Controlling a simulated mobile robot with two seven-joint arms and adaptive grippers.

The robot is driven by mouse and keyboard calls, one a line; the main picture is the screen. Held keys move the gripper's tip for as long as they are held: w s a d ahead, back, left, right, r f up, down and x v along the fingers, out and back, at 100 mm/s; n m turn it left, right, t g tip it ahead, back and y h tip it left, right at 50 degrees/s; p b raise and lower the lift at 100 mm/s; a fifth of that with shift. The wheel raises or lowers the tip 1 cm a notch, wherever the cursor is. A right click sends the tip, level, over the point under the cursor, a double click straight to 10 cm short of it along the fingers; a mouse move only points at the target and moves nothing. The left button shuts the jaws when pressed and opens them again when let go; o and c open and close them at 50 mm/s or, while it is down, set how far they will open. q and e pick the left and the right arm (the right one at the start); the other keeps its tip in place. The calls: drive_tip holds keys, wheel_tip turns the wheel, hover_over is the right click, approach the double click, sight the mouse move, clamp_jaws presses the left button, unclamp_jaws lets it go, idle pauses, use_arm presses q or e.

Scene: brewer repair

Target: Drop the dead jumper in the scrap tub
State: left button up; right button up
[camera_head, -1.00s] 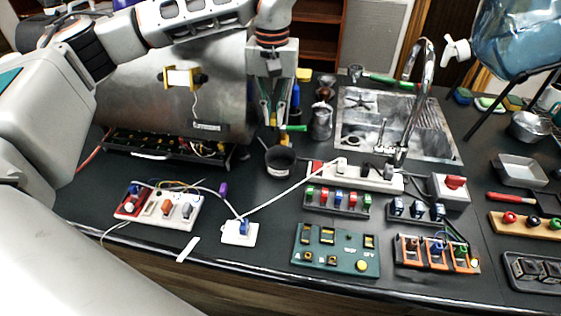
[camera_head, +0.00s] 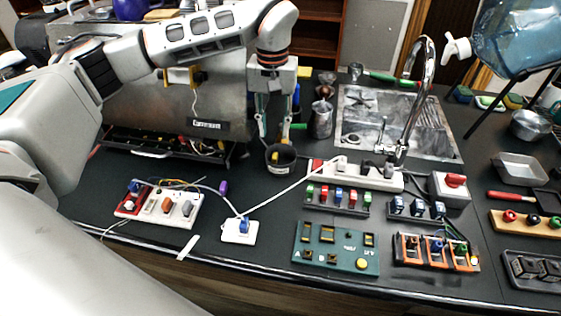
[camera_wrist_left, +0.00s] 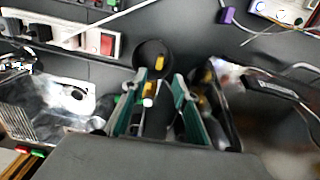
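The black scrap tub (camera_head: 281,166) stands on the dark counter in front of the steel brewer. A small yellow piece (camera_head: 275,156), which looks like the dead jumper, shows within its rim. The wrist view shows the tub (camera_wrist_left: 140,53) with the yellow piece (camera_wrist_left: 159,63) inside its outline. My left gripper (camera_head: 272,138) points down just above and behind the tub. Its fingers (camera_wrist_left: 160,78) are apart, with no piece clearly gripped. A yellow-and-white item (camera_wrist_left: 149,93) shows between them in the wrist view; its depth is unclear. My right gripper is not in view.
The steel brewer (camera_head: 215,85) with its open wiring tray stands left of the gripper. A metal jug (camera_head: 321,120) and a green-handled item (camera_head: 298,126) are close by. A white power strip (camera_head: 355,177) lies right of the tub.

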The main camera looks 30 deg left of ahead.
use_arm(q)
wheel_tip(320, 180, up, 12)
idle(0.7)
idle(0.4)
